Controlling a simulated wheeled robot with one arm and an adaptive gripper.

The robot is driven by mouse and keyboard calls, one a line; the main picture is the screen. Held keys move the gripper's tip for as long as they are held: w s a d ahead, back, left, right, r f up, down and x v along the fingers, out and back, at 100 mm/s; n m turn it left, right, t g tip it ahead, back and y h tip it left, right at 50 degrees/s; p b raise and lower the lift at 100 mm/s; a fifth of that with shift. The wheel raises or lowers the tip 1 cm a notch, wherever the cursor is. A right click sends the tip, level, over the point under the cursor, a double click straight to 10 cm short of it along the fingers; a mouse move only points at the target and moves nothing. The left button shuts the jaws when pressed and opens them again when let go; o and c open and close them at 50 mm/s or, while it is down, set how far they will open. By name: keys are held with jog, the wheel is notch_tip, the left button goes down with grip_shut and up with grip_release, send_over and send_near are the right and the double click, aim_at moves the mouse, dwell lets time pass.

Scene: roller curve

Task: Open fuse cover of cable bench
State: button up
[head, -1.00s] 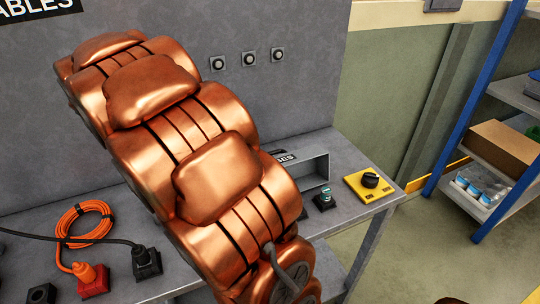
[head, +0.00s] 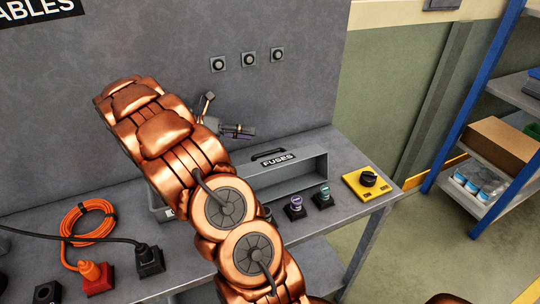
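The grey fuse box (head: 292,178) stands on the cable bench (head: 345,150), partly hidden behind my arm. A panel labelled FUSES (head: 279,160) with a dark handle (head: 268,153) shows at its upper part; I cannot tell how far the cover stands open. My gripper (head: 236,116) is above and behind the box's left part, near the grey back panel, apart from the handle. Its fingers are small and partly hidden by my arm, so its opening is unclear. Nothing is visibly held.
Fuses with purple (head: 295,205) and green (head: 323,195) tops stand in front of the box. A yellow switch plate (head: 372,183) with a black knob is at right. An orange cable coil (head: 88,220) and plugs lie at left. A shelf rack (head: 475,190) stands far right.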

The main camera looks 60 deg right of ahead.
jog(key=p, duration=0.2)
send_near(267, 154)
jog(key=x, duration=0.2)
jog(key=f+x, duration=0.1)
jog(key=shift+s+d, duration=0.15)
jog(key=shift+s, duration=0.05)
jog(key=p+x, duration=0.1)
jog(key=x, duration=0.5)
jog(key=shift+s+d+p, duration=0.2)
jog(key=shift+p, duration=0.15)
jog(key=shift+s+d+f, duration=0.2)
jog(key=shift+s+d, duration=0.1)
jog(key=shift+d, duration=0.05)
jog(key=shift+c, duration=0.3)
grip_shut()
